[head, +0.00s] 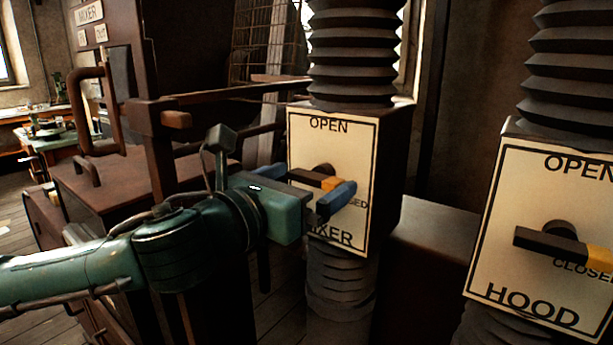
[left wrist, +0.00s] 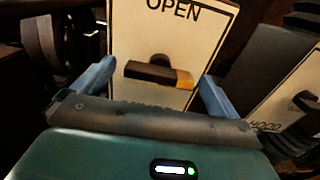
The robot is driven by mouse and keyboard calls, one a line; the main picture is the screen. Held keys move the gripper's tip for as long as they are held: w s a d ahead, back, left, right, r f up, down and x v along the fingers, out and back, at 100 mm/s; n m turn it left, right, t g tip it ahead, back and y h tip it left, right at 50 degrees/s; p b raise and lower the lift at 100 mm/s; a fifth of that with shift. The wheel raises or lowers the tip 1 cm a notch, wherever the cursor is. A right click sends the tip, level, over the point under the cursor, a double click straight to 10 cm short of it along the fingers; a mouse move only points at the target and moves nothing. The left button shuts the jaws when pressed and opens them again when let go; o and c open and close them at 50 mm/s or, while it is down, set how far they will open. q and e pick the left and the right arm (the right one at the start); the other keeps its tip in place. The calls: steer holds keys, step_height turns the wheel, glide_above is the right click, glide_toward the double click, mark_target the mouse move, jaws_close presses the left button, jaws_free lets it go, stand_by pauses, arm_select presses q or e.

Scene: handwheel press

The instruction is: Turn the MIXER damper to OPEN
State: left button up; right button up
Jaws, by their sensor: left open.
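The MIXER damper plate (head: 303,140) is a cream panel with OPEN at the top and CLOSED at the right, partly hidden by my left gripper. Its dark handle (head: 307,177) lies about level, with its yellow tip pointing right toward CLOSED. In the left wrist view the handle (left wrist: 150,71) sits between the two blue fingers, one past each end, with gaps visible. My left gripper (head: 326,186) is open in front of the plate; I cannot tell how deep the fingers reach. My right gripper is not in view.
The HOOD damper plate (head: 508,225) stands to the right, its own handle (head: 540,241) level with a yellow tip. Ribbed ducts (head: 352,50) run above both boxes. A rusty brown cabinet (head: 120,185) and a railing stand left behind my arm.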

arm_select(q)
steer(key=shift+w+d, duration=0.2)
steer(key=shift+w, duration=0.05)
steer(key=shift+c, duration=0.5)
steer(key=c, duration=0.9)
